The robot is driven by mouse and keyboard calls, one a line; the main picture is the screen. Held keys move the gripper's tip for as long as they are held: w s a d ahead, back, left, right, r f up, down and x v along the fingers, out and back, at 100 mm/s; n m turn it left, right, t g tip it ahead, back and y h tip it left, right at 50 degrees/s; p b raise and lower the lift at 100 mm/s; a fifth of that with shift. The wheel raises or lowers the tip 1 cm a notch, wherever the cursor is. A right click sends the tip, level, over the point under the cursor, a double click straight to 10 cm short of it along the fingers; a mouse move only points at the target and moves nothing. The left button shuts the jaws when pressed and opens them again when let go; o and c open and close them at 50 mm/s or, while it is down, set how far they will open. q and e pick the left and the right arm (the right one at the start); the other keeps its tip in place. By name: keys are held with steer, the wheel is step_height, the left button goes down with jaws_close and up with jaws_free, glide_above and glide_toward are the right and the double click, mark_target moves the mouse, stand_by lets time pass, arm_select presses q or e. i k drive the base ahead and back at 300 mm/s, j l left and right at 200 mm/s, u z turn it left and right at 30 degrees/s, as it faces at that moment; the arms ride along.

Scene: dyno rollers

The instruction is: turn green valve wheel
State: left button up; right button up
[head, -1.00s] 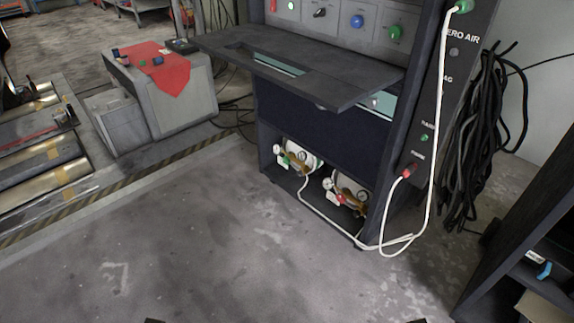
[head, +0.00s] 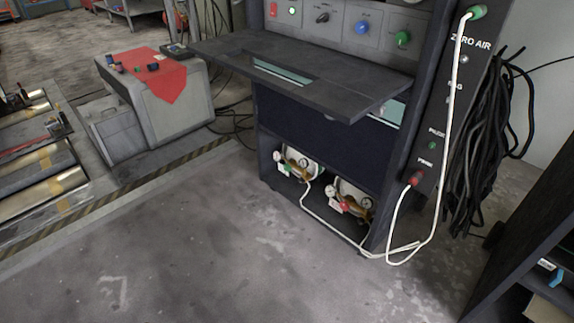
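The green valve wheel (head: 283,169) is small and sits at the front of the left gas cylinder (head: 300,165), low in the open bottom bay of the dark cabinet (head: 320,135). Brass fittings and round gauges (head: 278,156) are beside it. The right cylinder (head: 350,194) carries a red valve wheel (head: 344,206). Neither of my grippers shows in the head view. The wheel is too small to tell how far it is turned.
A dark shelf (head: 300,75) juts out above the bay. A white hose (head: 392,252) loops from the bay up the cabinet's right side. A dark rack (head: 530,270) stands at the lower right. The concrete floor (head: 210,250) in front is clear.

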mark_target(287, 167)
steer(key=i+j+z, duration=0.1)
steer(key=j, duration=0.25)
steer(key=i+j+z, duration=0.1)
steer(key=i+j, duration=0.2)
steer(key=i+j+z, duration=0.1)
steer(key=j, duration=0.35)
steer(key=i+j+z, duration=0.1)
steer(key=i+j, duration=0.2)
steer(key=i+j+z, duration=0.1)
steer(key=j, duration=0.45)
steer(key=i+j+z, duration=0.1)
steer(key=j, duration=0.3)
steer(key=i+j+z, duration=0.1)
steer(key=j, duration=0.35)
steer(key=i+j+z, duration=0.1)
steer(key=i+j, duration=0.15)
steer(key=j, duration=0.2)
